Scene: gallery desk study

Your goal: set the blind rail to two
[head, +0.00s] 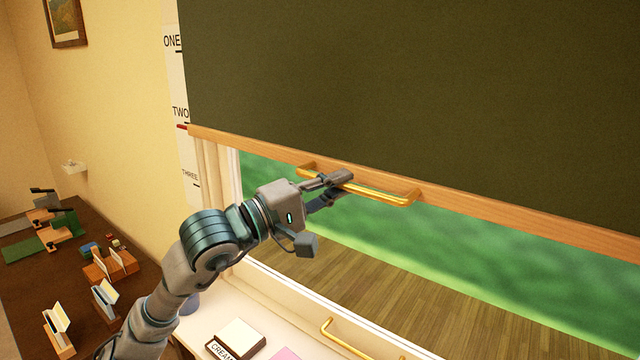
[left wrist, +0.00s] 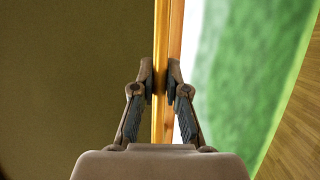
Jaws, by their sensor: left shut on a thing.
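The dark green blind (head: 400,80) hangs over the window, with a wooden rail (head: 480,206) along its lower edge. A brass handle (head: 385,192) is fixed to the rail. My left gripper (head: 338,186) is shut on the brass handle; the left wrist view shows the handle (left wrist: 159,120) between its two fingers. A white scale strip (head: 182,120) on the wall left of the blind reads ONE, TWO and THREE from top to bottom. A red marker (head: 182,127) at the rail's left end sits about level with the line under TWO. My right gripper is not in view.
Below the window, a white sill (head: 260,318) holds a box labelled CREAM (head: 237,340) and a pink sheet (head: 286,354). A second brass handle (head: 345,340) is at lower right. A dark desk (head: 75,285) with card holders stands at left.

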